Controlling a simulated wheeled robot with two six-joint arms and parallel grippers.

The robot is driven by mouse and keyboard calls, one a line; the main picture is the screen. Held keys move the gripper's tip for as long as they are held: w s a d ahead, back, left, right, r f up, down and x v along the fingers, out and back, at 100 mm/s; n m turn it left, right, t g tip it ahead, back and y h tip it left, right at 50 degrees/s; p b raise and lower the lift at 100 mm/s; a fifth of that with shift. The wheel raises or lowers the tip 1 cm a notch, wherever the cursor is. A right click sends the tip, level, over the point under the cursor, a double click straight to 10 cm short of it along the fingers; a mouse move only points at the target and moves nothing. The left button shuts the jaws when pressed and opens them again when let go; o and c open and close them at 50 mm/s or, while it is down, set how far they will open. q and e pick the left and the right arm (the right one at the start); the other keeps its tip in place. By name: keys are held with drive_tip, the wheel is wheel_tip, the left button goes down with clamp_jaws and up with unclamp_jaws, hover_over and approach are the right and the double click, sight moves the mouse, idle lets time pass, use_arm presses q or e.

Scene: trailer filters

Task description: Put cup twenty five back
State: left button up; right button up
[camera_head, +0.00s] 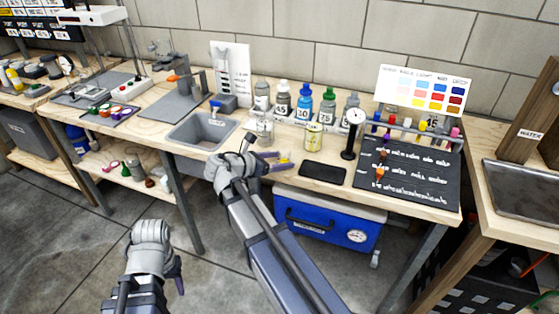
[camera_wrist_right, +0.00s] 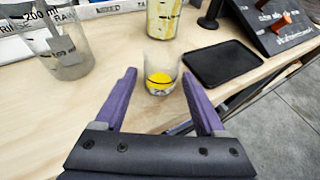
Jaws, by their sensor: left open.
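A small clear cup with yellow liquid in its bottom (camera_wrist_right: 163,76) stands upright on the wooden bench in the right wrist view. Its yellow shows in the head view (camera_head: 284,160), partly hidden by my right gripper. Any number on it is unreadable. My right gripper (camera_wrist_right: 160,80) is open, its purple fingers reaching either side of the cup with visible gaps. It shows in the head view (camera_head: 290,157) at the bench's front edge. My left gripper (camera_head: 178,286) is low in front of the bench, away from the cup, its fingers mostly hidden.
A pale yellow container (camera_head: 313,135), a black tray (camera_head: 323,171) and a clear beaker (camera_wrist_right: 62,52) stand near the cup. Numbered bottles (camera_head: 303,103) line the back. A sink (camera_head: 205,128) is left, a black slotted board (camera_head: 407,172) right. A blue cooler (camera_head: 325,222) sits below.

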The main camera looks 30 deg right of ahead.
drive_tip(key=shift+r, duration=0.1)
drive_tip(key=shift+a+r+p, duration=0.15)
drive_tip(key=shift+r+p, duration=0.1)
drive_tip(key=shift+p, duration=0.1)
drive_tip(key=p+v, duration=0.4)
drive_tip(key=v, duration=0.6)
drive_tip(key=s+a+f+m+g+y, duration=0.1)
drive_tip(key=s+a+f+m+y, duration=0.5)
drive_tip(key=a, duration=0.4)
drive_tip(key=s+a+f+m+g+y, duration=0.1)
drive_tip(key=s+a+f+m+y, duration=0.5)
drive_tip(key=s+a+m, duration=0.3)
drive_tip(key=shift+s+a+f+m+g, duration=0.2)
drive_tip(key=shift+a+f+m+g, duration=0.1)
drive_tip(key=shift+a+f+m, duration=0.25)
drive_tip(key=shift+d, duration=0.15)
